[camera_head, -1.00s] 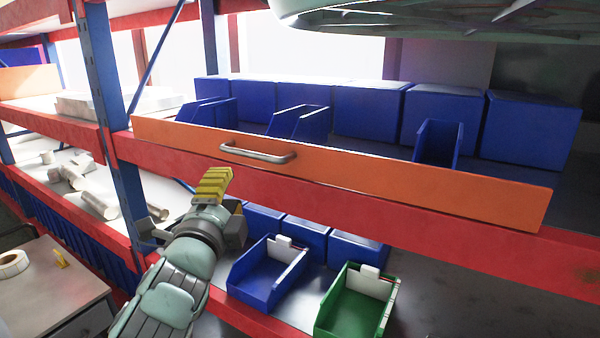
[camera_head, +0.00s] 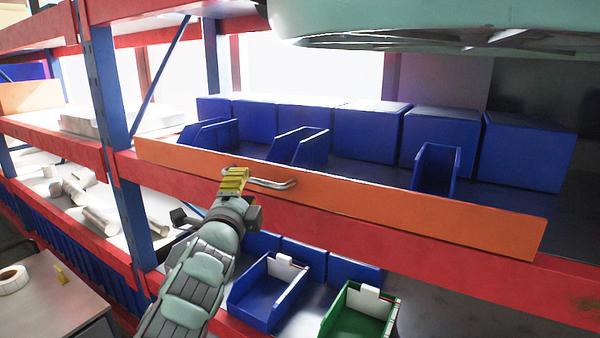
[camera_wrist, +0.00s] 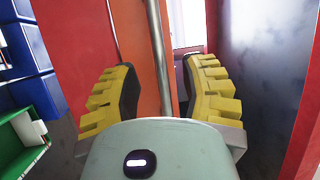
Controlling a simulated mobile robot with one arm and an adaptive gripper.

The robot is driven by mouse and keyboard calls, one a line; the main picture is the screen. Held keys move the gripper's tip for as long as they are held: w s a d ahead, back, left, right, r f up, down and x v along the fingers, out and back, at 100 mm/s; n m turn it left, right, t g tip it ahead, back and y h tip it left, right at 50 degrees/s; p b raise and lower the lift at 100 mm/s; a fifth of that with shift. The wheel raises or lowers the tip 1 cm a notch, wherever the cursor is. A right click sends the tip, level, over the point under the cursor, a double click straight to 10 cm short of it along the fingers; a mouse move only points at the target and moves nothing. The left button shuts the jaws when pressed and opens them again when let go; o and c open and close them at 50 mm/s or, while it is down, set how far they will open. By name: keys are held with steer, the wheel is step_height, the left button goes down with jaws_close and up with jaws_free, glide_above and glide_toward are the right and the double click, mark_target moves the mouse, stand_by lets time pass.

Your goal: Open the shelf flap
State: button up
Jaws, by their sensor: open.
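The shelf flap is a long orange panel (camera_head: 400,205) standing upright along the front edge of the red shelf beam. A metal bar handle (camera_head: 272,184) is fixed to its left part. My gripper (camera_head: 234,181) is at the left end of the handle in the head view, and its yellow finger covers that end. In the wrist view my gripper (camera_wrist: 160,95) is open, with one yellow finger on each side of the handle bar (camera_wrist: 158,55) and the orange flap (camera_wrist: 140,40) behind. The bar lies between the fingers; neither finger visibly touches it.
Several blue bins (camera_head: 437,168) stand on the shelf behind the flap. Below are an open blue bin (camera_head: 262,300) and a green bin (camera_head: 352,322). A blue upright post (camera_head: 128,190) stands left of the flap. A grey table (camera_head: 50,300) is at lower left.

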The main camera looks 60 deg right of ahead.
mark_target(248, 180)
steer(key=shift+p+x, duration=0.8)
steer(key=shift+x, duration=0.45)
steer(key=shift+w+d+r+p, duration=0.1)
steer(key=shift+d+r+p, duration=0.1)
steer(key=shift+d+p, duration=0.3)
steer(key=shift+o, duration=0.2)
steer(key=shift+w, duration=0.1)
jaws_close()
